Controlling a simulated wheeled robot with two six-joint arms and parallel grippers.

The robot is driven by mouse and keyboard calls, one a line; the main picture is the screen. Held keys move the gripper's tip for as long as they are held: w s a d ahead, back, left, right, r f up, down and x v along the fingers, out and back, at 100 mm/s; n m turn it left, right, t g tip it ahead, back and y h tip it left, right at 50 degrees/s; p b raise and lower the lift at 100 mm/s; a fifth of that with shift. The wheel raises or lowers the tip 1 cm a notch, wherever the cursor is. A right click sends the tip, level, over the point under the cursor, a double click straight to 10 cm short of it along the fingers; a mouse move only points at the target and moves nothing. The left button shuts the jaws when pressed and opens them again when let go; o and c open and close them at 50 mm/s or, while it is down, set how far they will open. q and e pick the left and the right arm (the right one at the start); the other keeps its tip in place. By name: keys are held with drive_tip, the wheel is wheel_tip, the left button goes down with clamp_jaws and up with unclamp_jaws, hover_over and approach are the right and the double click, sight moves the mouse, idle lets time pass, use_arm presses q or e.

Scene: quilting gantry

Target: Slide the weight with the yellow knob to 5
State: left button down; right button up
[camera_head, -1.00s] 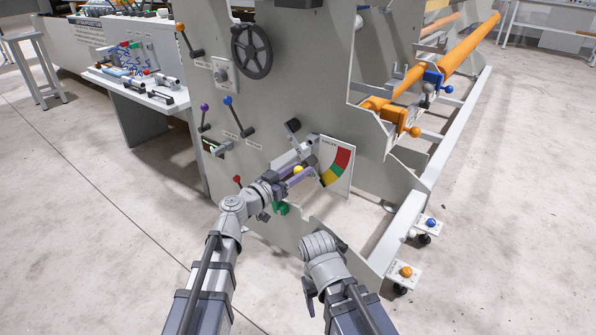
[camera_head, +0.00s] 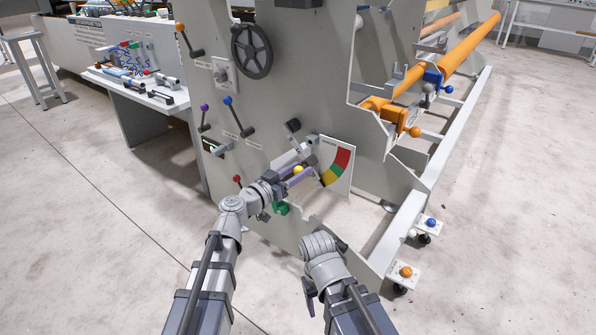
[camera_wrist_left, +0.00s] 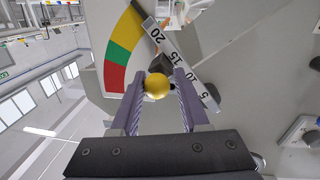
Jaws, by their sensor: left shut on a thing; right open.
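The yellow knob (camera_head: 298,169) of the sliding weight is between the fingers of my left gripper (camera_head: 300,172), which is shut on it. In the left wrist view the yellow knob (camera_wrist_left: 157,86) sits between the two purple-grey fingers. The numbered bar (camera_wrist_left: 165,43) runs diagonally behind them, with 20 at its upper end and 5 at its lower right end. A dark block, likely the weight, shows just above the knob near the 15 mark; its exact reading is partly hidden. My right gripper (camera_head: 338,246) is open and empty, low in front of the panel, its fingers mostly hidden.
A red, yellow and green gauge plate (camera_head: 336,166) stands right beside the bar. A green handle (camera_head: 280,208) is just below my left gripper. A red-knobbed lever (camera_head: 237,180) and a blue-knobbed lever (camera_head: 228,101) are to the left. Open floor lies on the right.

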use_arm(q)
drive_tip(key=shift+s+r, duration=0.1)
drive_tip(key=shift+r, duration=0.05)
drive_tip(key=w+a+r+p, duration=0.3)
drive_tip(key=a+r+p, duration=0.1)
drive_tip(key=r+p, duration=0.2)
drive_tip(key=shift+w+a+r, duration=0.15)
drive_tip(key=shift+w+a, duration=0.05)
drive_tip(key=c, duration=0.5)
unclamp_jaws()
drive_tip(key=shift+c, duration=0.2)
drive_tip(key=v, duration=0.7)
drive_tip(key=shift+s+a, duration=0.25)
drive_tip(key=shift+a, duration=0.05)
